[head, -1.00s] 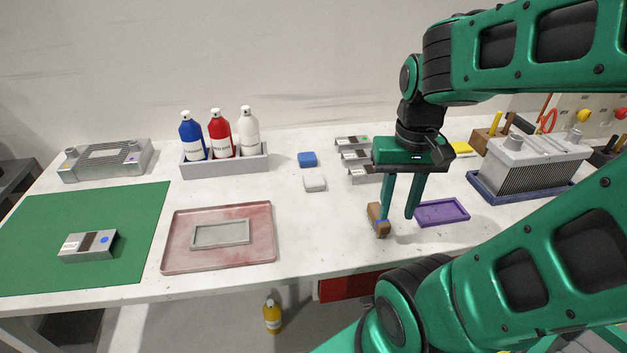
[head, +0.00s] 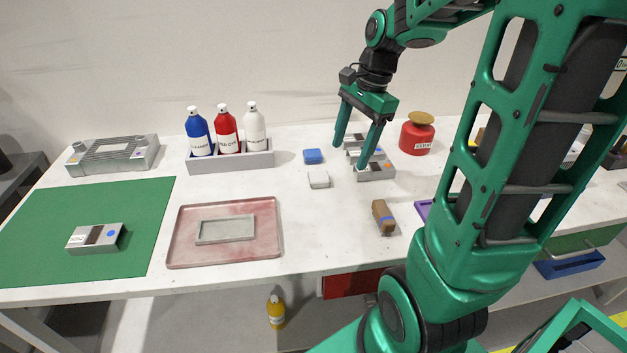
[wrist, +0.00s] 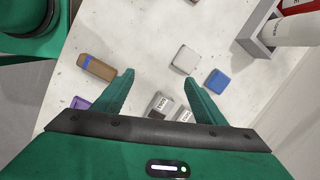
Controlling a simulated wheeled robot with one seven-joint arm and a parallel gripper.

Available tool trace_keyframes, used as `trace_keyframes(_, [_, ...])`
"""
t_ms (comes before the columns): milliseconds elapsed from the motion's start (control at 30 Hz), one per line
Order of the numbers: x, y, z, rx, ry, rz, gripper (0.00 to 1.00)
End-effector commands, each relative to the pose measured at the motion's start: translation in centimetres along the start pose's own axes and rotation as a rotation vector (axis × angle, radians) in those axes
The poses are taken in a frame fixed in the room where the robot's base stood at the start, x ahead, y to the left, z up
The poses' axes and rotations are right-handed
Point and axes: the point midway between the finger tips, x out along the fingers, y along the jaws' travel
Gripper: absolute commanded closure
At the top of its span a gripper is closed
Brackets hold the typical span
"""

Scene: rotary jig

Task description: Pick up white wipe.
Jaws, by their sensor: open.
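The white wipe (head: 319,180) is a small pale folded block lying on the white table, just in front of a blue wipe (head: 313,156). In the wrist view the white wipe (wrist: 185,59) lies beyond the fingertips, between their lines and nearer the right finger, with the blue wipe (wrist: 217,82) beside it. My gripper (head: 350,157) is open and empty, above the table to the right of the white wipe. Its fingers also show in the wrist view (wrist: 160,80), apart from both wipes.
Grey labelled blocks (head: 376,170) stand below and beside my gripper. A brown brush-like block (head: 383,217) lies nearer the front edge. A grey bottle rack (head: 232,161) stands left of the wipes, and a red tray (head: 181,251) lies front left. A red can (head: 417,139) stands at right.

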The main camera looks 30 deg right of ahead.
Motion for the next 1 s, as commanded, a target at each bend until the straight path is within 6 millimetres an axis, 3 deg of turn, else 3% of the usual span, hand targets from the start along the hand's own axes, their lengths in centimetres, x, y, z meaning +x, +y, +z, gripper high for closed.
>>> trace_keyframes(200, [0.8, -4.6, -0.1, 0.26, -0.05, -0.004, 0.35])
trace_keyframes(400, [1.2, -6.7, -0.1, 0.393, -0.077, -0.002, 0.35])
trace_keyframes(567, [2.4, -7.0, 0.1, 0.421, -0.084, 0.003, 0.35])
trace_keyframes(800, [5.8, -7.0, 0.4, 0.421, -0.083, 0.003, 0.35])
trace_keyframes(1000, [7.0, -7.0, 0.5, 0.418, -0.082, 0.001, 0.35])
